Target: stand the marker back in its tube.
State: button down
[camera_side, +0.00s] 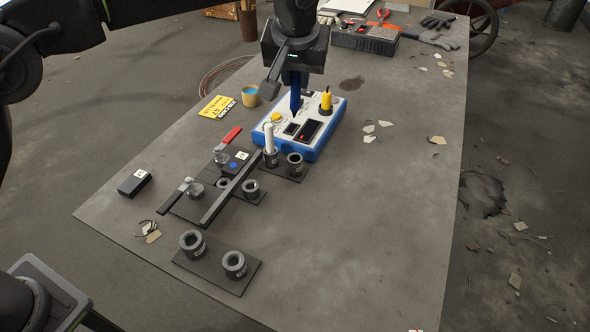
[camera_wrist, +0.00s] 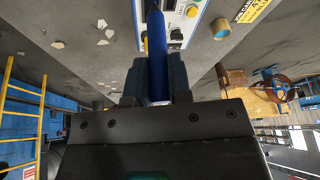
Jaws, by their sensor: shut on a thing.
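A dark blue marker (camera_side: 295,98) hangs nearly upright, tip down, from my gripper (camera_side: 290,78) in the side view. The marker's long blue body (camera_wrist: 157,50) also shows in the wrist view, between the two fingers of my gripper (camera_wrist: 158,75), which is shut on it. It hangs over or in front of the blue-and-white box; the gap is hard to judge. Short black tubes stand on dark plates: two on the front plate (camera_side: 217,277), an empty one (camera_side: 294,164) near the box, and one (camera_side: 250,188) mid-table. Which belongs to the marker I cannot tell.
The blue-and-white box (camera_side: 282,143) has a yellow upright piece (camera_side: 326,100). A white rod (camera_side: 268,138) stands in a tube beside it. Red-handled and white-handled clamps, a long black bar (camera_side: 232,188) and a small black box (camera_side: 135,183) lie left. The table's right side is mostly clear.

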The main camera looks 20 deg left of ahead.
aim_at(294, 89)
notch_tip(294, 89, down, 5)
jog(key=shift+a+r, duration=0.15)
notch_tip(294, 89, down, 10)
jog(key=shift+s+f, duration=0.1)
dwell(0.4)
jog(key=shift+f, duration=0.15)
jog(key=c, duration=1.1)
grip_release()
jog(key=shift+o, duration=0.2)
jog(key=v, duration=1.2)
jog(key=shift+s+a+r, duration=0.15)
jog(key=shift+a+r, duration=0.05)
